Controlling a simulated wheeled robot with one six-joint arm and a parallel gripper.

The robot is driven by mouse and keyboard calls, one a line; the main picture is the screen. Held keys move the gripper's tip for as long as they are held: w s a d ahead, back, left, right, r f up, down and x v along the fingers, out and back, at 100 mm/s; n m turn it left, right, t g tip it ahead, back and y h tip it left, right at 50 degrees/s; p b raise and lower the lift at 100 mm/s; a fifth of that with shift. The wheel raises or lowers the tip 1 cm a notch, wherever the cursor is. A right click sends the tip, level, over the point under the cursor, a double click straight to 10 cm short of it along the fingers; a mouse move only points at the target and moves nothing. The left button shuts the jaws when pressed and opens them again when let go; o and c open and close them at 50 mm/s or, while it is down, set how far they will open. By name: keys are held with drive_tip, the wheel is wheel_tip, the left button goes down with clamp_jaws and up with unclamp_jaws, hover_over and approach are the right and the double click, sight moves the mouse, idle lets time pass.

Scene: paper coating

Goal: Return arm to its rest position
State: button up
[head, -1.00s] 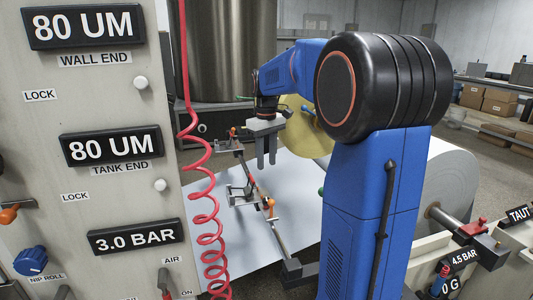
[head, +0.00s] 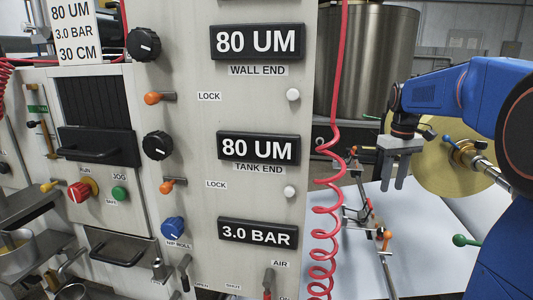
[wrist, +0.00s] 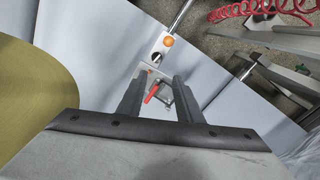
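My blue arm (head: 450,90) reaches in from the right of the head view. My gripper (head: 394,184) points down above the white sheet (head: 345,262), with its two fingers apart. In the wrist view the gripper (wrist: 158,82) is open, with nothing held between the fingers. A small clamp-like fitting with a red lever (wrist: 152,92) shows beyond the fingertips, and a rod with an orange knob (wrist: 168,41) lies past it.
A control panel (head: 210,60) with dials and displays fills the middle. A red coiled hose (head: 325,215) hangs between it and my gripper. A yellow roll (head: 440,165) stands behind the gripper, and a steel tank (head: 372,60) is farther back.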

drive_tip(key=s+a+f+t, duration=0.2)
drive_tip(key=s+a, duration=0.8)
drive_tip(key=s, duration=0.5)
drive_tip(key=s+a+f+t, duration=0.1)
drive_tip(key=s+a+f, duration=0.1)
drive_tip(key=s+f, duration=0.3)
drive_tip(key=s+a+f+m+t, duration=0.1)
drive_tip(key=s+a+f, duration=0.2)
drive_tip(key=s, duration=0.6)
drive_tip(key=shift+a+f+t, duration=0.15)
drive_tip(key=shift+f+t, duration=0.15)
drive_tip(key=shift+f, duration=0.65)
